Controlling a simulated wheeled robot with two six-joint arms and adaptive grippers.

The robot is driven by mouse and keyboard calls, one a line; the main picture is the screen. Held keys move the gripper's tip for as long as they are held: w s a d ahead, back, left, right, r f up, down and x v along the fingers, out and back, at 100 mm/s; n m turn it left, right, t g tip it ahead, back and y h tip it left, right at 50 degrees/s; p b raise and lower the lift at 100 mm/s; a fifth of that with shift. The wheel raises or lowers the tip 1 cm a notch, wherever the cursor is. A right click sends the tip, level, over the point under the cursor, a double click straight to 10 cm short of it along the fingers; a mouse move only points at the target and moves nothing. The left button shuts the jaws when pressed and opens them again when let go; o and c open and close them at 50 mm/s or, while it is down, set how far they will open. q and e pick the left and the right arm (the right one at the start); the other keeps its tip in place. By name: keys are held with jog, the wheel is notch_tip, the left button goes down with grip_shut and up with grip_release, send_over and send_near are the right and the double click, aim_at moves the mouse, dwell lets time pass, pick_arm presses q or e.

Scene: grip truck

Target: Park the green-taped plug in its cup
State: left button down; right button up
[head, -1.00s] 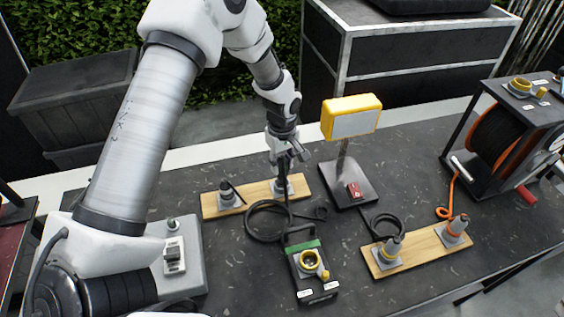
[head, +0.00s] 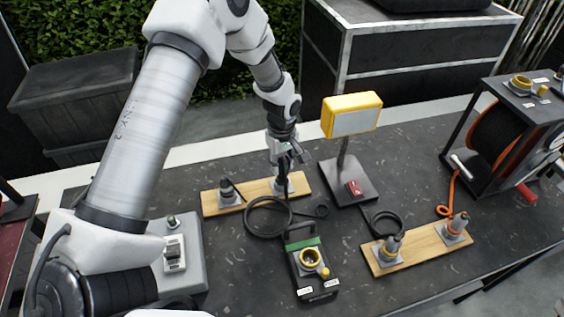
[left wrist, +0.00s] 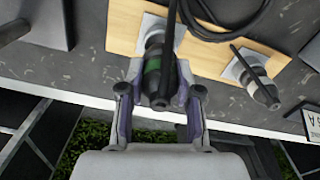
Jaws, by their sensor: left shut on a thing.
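My left gripper (head: 287,160) is over the right end of the back wooden board (head: 262,192). In the left wrist view its two fingers (left wrist: 158,104) are shut on the dark green-taped plug (left wrist: 152,72), one on each side. The plug's lower end meets the cup (left wrist: 154,38) on its square grey plate; I cannot tell how deeply it is seated. In the head view the gripper partly hides the plug and cup. My right gripper is not in view.
Another plug (head: 228,192) stands at the board's left end. A black cable (head: 265,222) coils in front. A yellow lamp (head: 351,115) stands to the right. A green-striped box (head: 311,268), a second board (head: 420,250) and a cable reel (head: 500,135) occupy the table.

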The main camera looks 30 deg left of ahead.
aim_at(282, 172)
pick_arm(q)
jog(key=shift+f, duration=0.15)
dwell(0.4)
jog(key=shift+f+b, duration=0.6)
jog(key=shift+f, duration=1.05)
dwell(0.5)
jog(key=shift+c, duration=2)
grip_release()
jog(key=shift+r+p, duration=2.2)
jog(key=shift+r, duration=0.35)
jog(key=shift+f, duration=0.15)
